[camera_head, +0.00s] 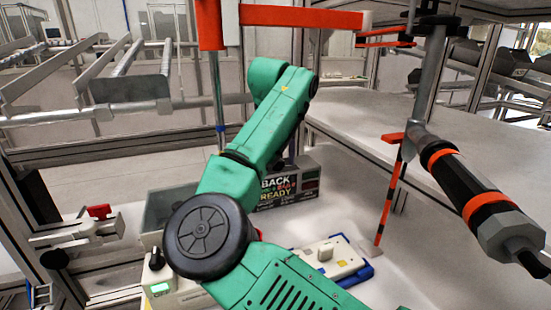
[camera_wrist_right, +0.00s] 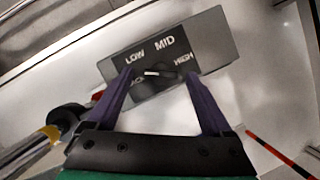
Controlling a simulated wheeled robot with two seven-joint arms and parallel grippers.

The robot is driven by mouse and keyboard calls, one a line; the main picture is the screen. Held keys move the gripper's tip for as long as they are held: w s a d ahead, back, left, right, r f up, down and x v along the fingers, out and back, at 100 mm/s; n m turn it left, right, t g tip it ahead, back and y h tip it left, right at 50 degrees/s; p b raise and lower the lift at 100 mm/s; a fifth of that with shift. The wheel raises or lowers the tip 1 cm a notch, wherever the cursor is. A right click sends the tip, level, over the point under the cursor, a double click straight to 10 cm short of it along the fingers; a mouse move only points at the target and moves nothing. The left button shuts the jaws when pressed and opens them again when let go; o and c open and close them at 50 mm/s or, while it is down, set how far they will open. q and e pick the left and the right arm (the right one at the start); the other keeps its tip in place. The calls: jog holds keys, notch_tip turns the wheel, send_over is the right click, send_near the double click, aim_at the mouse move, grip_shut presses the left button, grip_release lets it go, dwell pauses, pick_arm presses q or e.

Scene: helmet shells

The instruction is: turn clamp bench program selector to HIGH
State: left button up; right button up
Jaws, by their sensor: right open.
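The program selector panel (camera_wrist_right: 215,45) is grey with a dark face and white words LOW, MID and HIGH, read left to right. Another word at its left is partly hidden and hard to read. Its dark knob (camera_wrist_right: 153,80) has a short white mark on top; I cannot tell for certain which word it points at. My right gripper (camera_wrist_right: 160,76) is open, with one purple finger on each side of the knob; contact cannot be told. In the head view the green arm is seen, but neither gripper nor the selector panel can be made out.
In the head view, a sign reading BACK and READY (camera_head: 285,188) stands behind the arm. A cream box with a black knob (camera_head: 157,258) and a white device on a blue base (camera_head: 335,258) stand nearby. An orange-banded black tool (camera_head: 470,190) hangs at right.

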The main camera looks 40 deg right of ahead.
jog(key=shift+d+f, duration=0.1)
jog(key=shift+f, duration=0.1)
grip_shut()
pick_arm(q)
jog(key=shift+r, duration=0.1)
pick_arm(e)
jog(key=shift+w+r+m+g+p, duration=0.1)
jog(key=shift+m+g+p, duration=0.2)
jog(key=shift+m+p, duration=0.5)
jog(key=m+p, duration=0.1)
jog(key=m, duration=0.1)
jog(key=m+g+h+p, duration=0.1)
jog(key=m+p, duration=0.1)
jog(key=m, duration=0.1)
jog(key=shift+w+r+g+p, duration=0.15)
jog(key=shift+g+p, duration=0.15)
pick_arm(q)
notch_tip(320, 180, up, 6)
jog(key=s+p, duration=0.2)
jog(key=shift+a, duration=0.15)
pick_arm(e)
jog(key=shift+w+f+m+g, duration=0.15)
jog(key=shift+m+g, duration=0.35)
jog(key=shift+m, duration=0.7)
pick_arm(q)
jog(key=shift+r, duration=0.15)
